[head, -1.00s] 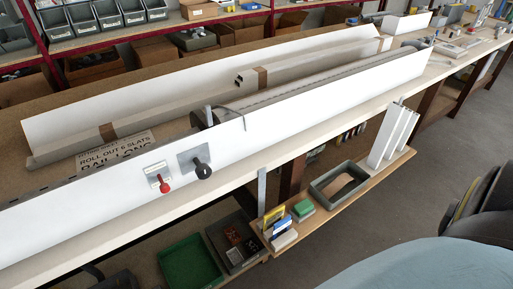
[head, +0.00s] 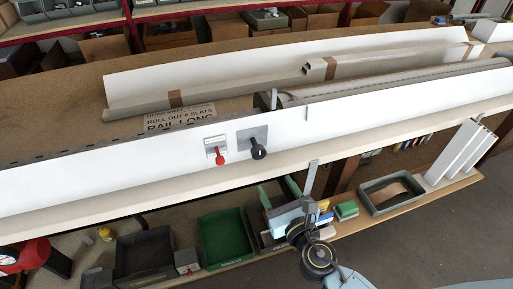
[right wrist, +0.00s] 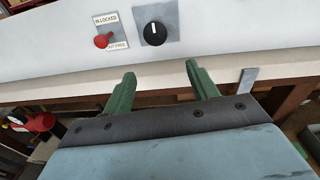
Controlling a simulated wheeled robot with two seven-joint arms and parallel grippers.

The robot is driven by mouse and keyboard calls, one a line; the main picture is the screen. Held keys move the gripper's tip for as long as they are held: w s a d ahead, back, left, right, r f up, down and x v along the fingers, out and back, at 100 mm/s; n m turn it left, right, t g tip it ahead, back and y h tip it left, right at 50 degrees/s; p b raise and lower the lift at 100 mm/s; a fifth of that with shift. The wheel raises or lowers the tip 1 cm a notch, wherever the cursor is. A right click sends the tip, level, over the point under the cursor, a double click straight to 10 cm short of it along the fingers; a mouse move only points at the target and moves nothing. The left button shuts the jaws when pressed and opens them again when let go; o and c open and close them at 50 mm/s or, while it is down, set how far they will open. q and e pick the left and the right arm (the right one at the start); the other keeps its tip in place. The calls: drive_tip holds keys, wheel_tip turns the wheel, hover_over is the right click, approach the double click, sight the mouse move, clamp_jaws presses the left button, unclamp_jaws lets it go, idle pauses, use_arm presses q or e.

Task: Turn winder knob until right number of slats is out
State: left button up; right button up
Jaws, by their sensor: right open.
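The black winder knob (head: 258,152) sits on a grey plate on the white front panel (head: 350,112). In the right wrist view the knob (right wrist: 155,33) has a white mark pointing up. Left of it is a red knob (head: 219,158) by a label reading "IN LOCKED" and "OUT FREE". A printed sign (head: 180,118) about rolling out slats lies behind the panel. A grey slatted roll (head: 400,80) lies behind the panel at the right. My right gripper (head: 279,188) is open and empty, below the black knob and apart from it. My left gripper is out of view.
A grey metal strip (head: 311,178) stands by the bench's front edge, right of my right gripper. Below are a green tray (head: 226,238), a grey open tray (head: 391,193) and white profiles (head: 462,152). A long cardboard-banded profile (head: 240,90) lies behind the panel.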

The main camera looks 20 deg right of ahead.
sight(260, 156)
drive_tip(key=shift+n+t, duration=0.3)
drive_tip(key=shift+n, duration=0.2)
drive_tip(key=w, duration=0.4)
drive_tip(key=w+a+r, duration=0.1)
drive_tip(key=w, duration=0.4)
drive_tip(key=w+r, duration=0.1)
drive_tip(key=w, duration=0.3)
drive_tip(key=shift+w+a, duration=0.2)
drive_tip(key=shift+a, duration=0.05)
drive_tip(key=c, duration=1)
drive_tip(key=shift+f, duration=0.1)
